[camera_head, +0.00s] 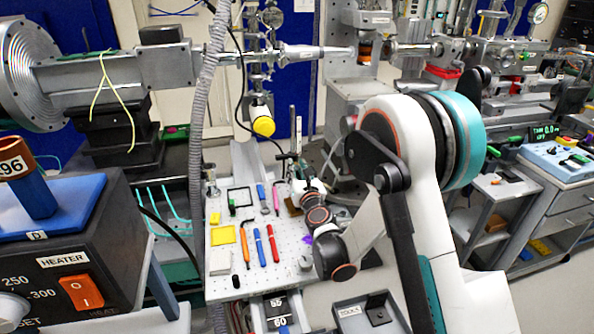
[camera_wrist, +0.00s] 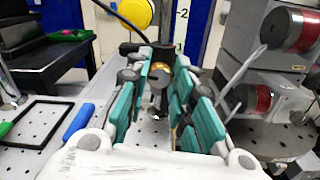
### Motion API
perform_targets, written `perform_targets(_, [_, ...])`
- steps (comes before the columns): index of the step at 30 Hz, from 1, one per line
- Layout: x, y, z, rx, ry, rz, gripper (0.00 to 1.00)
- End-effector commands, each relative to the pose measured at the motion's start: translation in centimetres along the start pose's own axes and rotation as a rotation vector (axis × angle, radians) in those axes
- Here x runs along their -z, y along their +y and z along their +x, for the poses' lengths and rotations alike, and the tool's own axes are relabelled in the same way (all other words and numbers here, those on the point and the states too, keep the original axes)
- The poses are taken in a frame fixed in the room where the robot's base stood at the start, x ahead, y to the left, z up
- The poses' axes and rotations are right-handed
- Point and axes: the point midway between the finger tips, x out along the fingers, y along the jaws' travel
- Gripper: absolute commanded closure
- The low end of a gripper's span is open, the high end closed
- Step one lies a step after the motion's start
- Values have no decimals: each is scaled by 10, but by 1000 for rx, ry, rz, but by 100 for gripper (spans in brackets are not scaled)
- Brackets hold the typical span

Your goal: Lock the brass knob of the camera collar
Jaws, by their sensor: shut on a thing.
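The brass knob (camera_wrist: 158,76) of the camera collar shows in the wrist view between the teal finger pads of my gripper (camera_wrist: 165,72). The pads close in on it from left and right, and my gripper is shut on it. A dark upright post rises just behind the knob. In the head view my gripper (camera_head: 297,174) is at the back right of the perforated plate, low beside a thin upright post (camera_head: 292,128). The knob and collar cannot be made out there. How far the knob is turned cannot be told.
A perforated bench plate (camera_head: 222,284) carries several coloured tools, including a red pen (camera_head: 272,243) and an orange-handled tool (camera_head: 244,240). A yellow-capped part (camera_head: 264,126) hangs above and left of my gripper; it also shows in the wrist view (camera_wrist: 136,12). A heater box (camera_head: 75,240) stands at left.

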Motion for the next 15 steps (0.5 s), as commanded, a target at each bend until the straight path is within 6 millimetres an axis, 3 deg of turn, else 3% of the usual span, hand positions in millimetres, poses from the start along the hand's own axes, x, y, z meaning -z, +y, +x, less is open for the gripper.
perform_targets(15, [0, -2, 0, 3, 2, 374, 100])
